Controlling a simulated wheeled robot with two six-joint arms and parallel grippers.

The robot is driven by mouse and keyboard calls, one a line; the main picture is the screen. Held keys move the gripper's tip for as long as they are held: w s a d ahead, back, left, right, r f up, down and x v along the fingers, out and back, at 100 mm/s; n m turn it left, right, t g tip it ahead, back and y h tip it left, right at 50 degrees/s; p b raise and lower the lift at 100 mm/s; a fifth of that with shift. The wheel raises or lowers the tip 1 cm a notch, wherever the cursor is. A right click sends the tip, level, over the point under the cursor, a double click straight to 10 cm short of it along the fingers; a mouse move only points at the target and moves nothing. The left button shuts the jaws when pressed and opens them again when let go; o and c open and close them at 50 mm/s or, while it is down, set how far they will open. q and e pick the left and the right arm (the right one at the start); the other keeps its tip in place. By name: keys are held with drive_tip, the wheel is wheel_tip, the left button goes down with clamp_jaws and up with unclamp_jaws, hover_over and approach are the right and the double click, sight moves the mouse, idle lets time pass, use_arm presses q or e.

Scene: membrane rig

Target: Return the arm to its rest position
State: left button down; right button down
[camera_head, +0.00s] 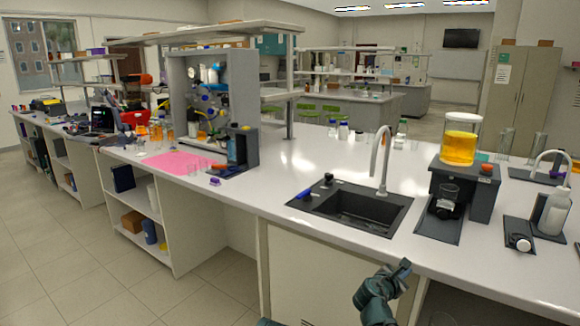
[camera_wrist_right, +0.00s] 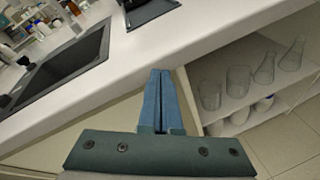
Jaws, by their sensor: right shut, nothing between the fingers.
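My right gripper (camera_head: 402,268) is in the head view at the bottom, in front of the white bench's front edge and below the sink. In the right wrist view the right gripper's (camera_wrist_right: 161,74) two blue fingers lie together, shut and empty, pointing toward the bench edge. Nothing is held between them. My left gripper is in neither view.
The white bench (camera_head: 300,165) holds a black sink (camera_head: 355,207) with a tap, a dispenser with a yellow-filled vessel (camera_head: 459,140) and a grey rig frame (camera_head: 242,105). In the wrist view, glassware (camera_wrist_right: 238,82) stands on an open shelf right of the fingers.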

drive_tip(key=s+a+f+m+g+y, duration=0.3)
drive_tip(key=s+a+f+m, duration=0.25)
drive_tip(key=s+a, duration=0.3)
drive_tip(key=s+a+f+m+g+y, duration=0.35)
drive_tip(key=s+a+f+m, duration=0.2)
drive_tip(key=s+a, duration=0.3)
drive_tip(key=s+a+f+m+g+y, duration=0.2)
drive_tip(key=s+a+f+m+g, duration=0.25)
drive_tip(key=s+a+m, duration=0.35)
wheel_tip(320, 180, up, 12)
drive_tip(key=s+a+n+p, duration=0.1)
drive_tip(key=a+p, duration=0.1)
drive_tip(key=p, duration=1)
